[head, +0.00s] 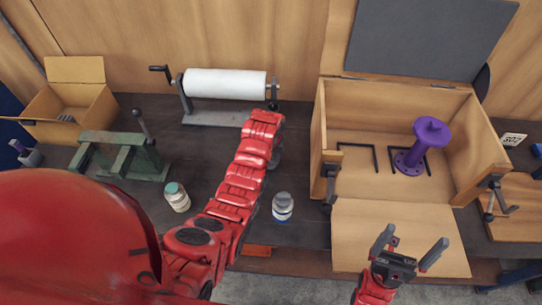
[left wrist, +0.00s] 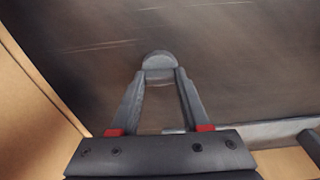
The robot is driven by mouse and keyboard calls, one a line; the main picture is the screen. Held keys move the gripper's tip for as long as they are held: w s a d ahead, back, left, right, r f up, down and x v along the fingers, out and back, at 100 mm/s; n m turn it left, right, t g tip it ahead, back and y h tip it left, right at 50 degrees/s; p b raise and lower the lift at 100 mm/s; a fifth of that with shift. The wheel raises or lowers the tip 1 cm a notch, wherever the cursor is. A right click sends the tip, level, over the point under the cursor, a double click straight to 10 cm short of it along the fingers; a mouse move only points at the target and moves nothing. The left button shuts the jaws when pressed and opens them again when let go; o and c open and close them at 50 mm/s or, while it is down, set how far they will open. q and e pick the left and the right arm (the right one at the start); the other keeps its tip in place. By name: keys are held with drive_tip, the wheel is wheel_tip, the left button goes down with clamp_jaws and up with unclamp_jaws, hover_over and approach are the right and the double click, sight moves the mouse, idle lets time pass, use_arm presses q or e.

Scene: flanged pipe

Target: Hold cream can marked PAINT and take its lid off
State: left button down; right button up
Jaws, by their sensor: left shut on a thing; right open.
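A small cream-white can (head: 177,197) with a teal lid stands upright on the dark bench, left of my left arm. Another small pale can (head: 283,207) with a blue-grey top and a dark band stands right of that arm. Their markings are too small to read. My left gripper (left wrist: 160,75) is shut on a small grey rounded thing (left wrist: 158,61) at its fingertips; what it is I cannot tell. In the head view my own arm hides this gripper, which is up by the roll stand, away from both cans. My right gripper (head: 409,252) is open and empty before the wooden box.
A white roll on a stand (head: 226,83) is at the back. The open wooden box (head: 375,97) holds a purple flanged pipe (head: 425,146); its front flap lies down. A green vise-like fixture (head: 118,153) and a cardboard box (head: 75,70) stand at left.

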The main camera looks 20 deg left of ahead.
use_arm(q)
drive_tip(key=shift+f, duration=0.1)
drive_tip(key=shift+c, duration=1.9)
unclamp_jaws()
drive_tip(key=shift+r, duration=0.2)
